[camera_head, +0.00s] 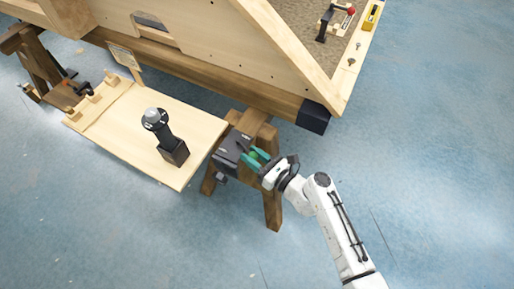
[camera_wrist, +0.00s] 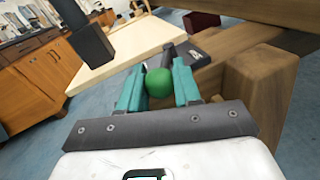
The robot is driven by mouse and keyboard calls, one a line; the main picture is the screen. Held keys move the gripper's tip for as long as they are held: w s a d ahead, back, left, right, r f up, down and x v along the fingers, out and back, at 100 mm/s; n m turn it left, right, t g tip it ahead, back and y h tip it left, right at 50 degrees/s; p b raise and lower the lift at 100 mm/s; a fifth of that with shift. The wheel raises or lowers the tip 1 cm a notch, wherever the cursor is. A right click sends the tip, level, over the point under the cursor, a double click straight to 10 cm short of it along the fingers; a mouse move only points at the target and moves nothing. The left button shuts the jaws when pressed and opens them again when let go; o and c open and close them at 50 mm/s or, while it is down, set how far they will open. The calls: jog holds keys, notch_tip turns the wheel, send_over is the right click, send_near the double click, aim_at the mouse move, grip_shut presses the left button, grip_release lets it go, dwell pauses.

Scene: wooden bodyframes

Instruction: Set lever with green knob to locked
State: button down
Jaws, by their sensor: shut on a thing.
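The green knob (camera_wrist: 159,82) sits between the two teal fingers of my gripper (camera_wrist: 158,86) in the wrist view, and the fingers are shut on it. In the head view my gripper (camera_head: 257,158) is at the dark lever housing (camera_head: 230,151), with the green knob (camera_head: 254,155) partly hidden between the fingers. The housing is fixed at the right end of the wooden board, by the trestle. A dark shaft behind the knob shows in the wrist view (camera_wrist: 168,53). I cannot read the housing's markings.
A black joystick with a grey top (camera_head: 157,125) stands on the light wooden board (camera_head: 120,125), left of my gripper. A wooden trestle leg (camera_head: 272,205) is close below my gripper. A red-knobbed lever (camera_head: 350,11) is on the upper panel. The blue floor at right is clear.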

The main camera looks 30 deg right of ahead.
jog(key=m+h+b, duration=0.1)
jog(key=a+h, duration=0.1)
jog(key=shift+s+a+f+m+t+h+b, duration=0.15)
jog(key=shift+a+f+m+t+h+b, duration=0.15)
jog(key=shift+m+t+b, duration=0.1)
jog(key=m+h+b, duration=0.1)
jog(key=h+b, duration=0.1)
jog(key=a+m+h+b, duration=0.1)
jog(key=h+b, duration=0.1)
jog(key=a+m+h+b, duration=0.1)
jog(key=h+b, duration=0.1)
jog(key=b, duration=0.1)
jog(key=shift+w+a+r+m+t, duration=0.1)
jog(key=shift+w+r+m+t, duration=0.1)
jog(key=shift+r+m+t, duration=0.15)
jog(key=c, duration=0.8)
grip_release()
